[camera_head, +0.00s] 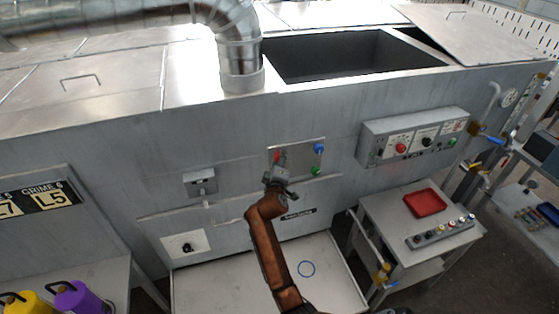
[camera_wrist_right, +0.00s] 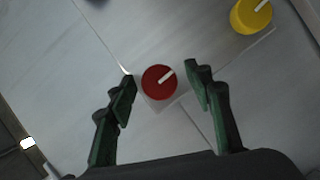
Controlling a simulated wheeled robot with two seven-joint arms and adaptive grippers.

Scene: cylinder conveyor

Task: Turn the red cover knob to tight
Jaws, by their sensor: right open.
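The red cover knob (camera_wrist_right: 159,82) is round with a white pointer line, which points up and to the right in the right wrist view. In the head view the red knob (camera_head: 277,156) shows small on the left of a square metal panel (camera_head: 298,150). My right gripper (camera_wrist_right: 161,75) is open, with one green finger on each side of the red knob. The fingers look apart from it; the remaining depth is hard to tell. In the head view my right gripper (camera_head: 279,181) is just below the red knob. My left gripper is not in view.
A yellow knob (camera_wrist_right: 251,15) is near, up and right in the wrist view. A blue knob (camera_head: 318,148) and a green knob (camera_head: 315,170) are on the panel's right side. A control box (camera_head: 415,137) juts out farther right. A low tray (camera_head: 210,288) lies below.

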